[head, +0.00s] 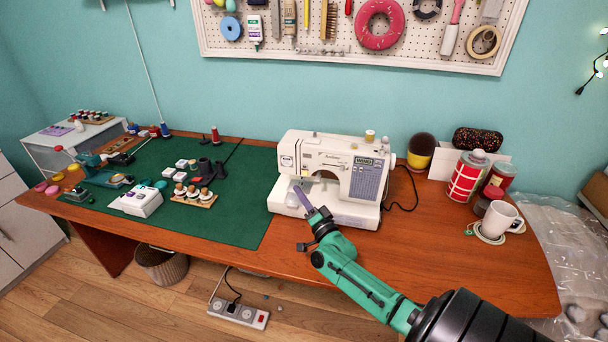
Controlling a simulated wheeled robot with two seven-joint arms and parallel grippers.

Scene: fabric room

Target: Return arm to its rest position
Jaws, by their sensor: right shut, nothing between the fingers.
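My right arm comes in from the lower right, and its gripper (304,197) is shut with nothing between the fingers. The gripper is in front of the white sewing machine (331,164), over the left part of its base, near the needle area. I cannot tell whether the fingertips touch the machine. The machine stands upright on the wooden table (420,262), partly on the green mat (236,199). My left gripper is not in view.
A white mug (497,219), red-striped cans (466,177) and a dark patterned case (477,141) stand on the right. Spools on a small rack (194,196) and a white box (139,201) lie on the mat. The table front right is mostly clear beside my arm.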

